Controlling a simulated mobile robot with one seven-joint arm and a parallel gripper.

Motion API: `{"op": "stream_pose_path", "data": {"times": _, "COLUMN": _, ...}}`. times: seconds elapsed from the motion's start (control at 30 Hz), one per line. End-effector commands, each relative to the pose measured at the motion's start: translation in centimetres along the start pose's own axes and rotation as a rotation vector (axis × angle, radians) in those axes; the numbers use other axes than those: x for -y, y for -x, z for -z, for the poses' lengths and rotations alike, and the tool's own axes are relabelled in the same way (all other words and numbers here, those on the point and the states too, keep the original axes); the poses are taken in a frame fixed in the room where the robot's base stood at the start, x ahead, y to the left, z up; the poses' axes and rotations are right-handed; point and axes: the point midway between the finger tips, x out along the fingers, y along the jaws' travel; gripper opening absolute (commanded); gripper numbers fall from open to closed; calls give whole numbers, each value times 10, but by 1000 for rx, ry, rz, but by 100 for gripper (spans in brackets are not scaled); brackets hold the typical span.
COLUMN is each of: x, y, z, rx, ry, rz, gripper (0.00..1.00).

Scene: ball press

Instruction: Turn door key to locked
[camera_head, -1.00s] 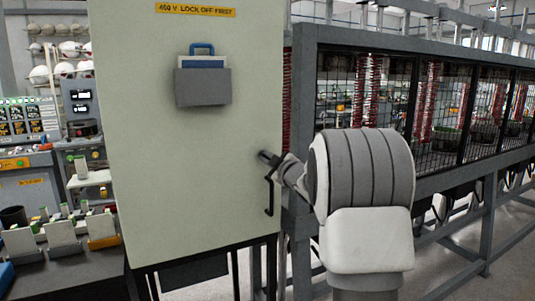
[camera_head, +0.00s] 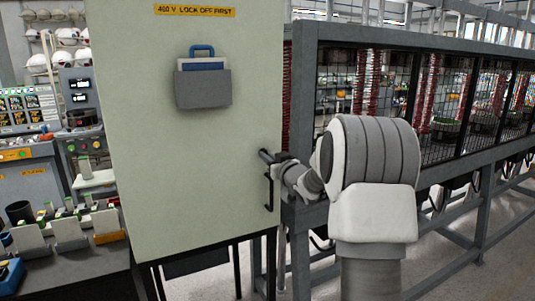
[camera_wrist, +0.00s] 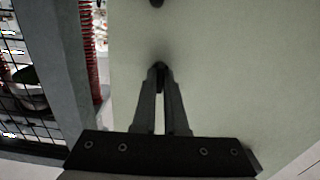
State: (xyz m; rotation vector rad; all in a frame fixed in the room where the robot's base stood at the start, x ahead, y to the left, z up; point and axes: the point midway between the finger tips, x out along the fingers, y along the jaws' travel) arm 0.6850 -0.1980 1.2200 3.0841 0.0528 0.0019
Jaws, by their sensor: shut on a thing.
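The pale green cabinet door (camera_head: 170,150) fills the left middle of the head view and carries a "400 V LOCK OFF FIRST" label. My gripper (camera_head: 265,156) is at the door's right edge, just above a black handle (camera_head: 269,193). In the wrist view, my gripper (camera_wrist: 160,72) has its fingers closed together at the tips on a small dark piece at the door face, likely the key. The fingertips cover most of it, so its turn angle cannot be told.
A grey pocket (camera_head: 203,88) with a blue-handled item hangs on the door. A grey-framed mesh cage (camera_head: 420,110) stands close on the right, beside my arm. A cluttered bench (camera_head: 75,255) is at the left.

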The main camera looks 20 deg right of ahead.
Motion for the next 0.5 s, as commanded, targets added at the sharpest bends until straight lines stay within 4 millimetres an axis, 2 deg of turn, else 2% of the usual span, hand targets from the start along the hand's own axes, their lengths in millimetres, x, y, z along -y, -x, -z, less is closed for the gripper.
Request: {"op": "stream_pose_path", "data": {"times": 0.5, "x": 0, "y": 0, "z": -1, "rx": 0, "ry": -76, "rz": 0, "gripper": 0}}
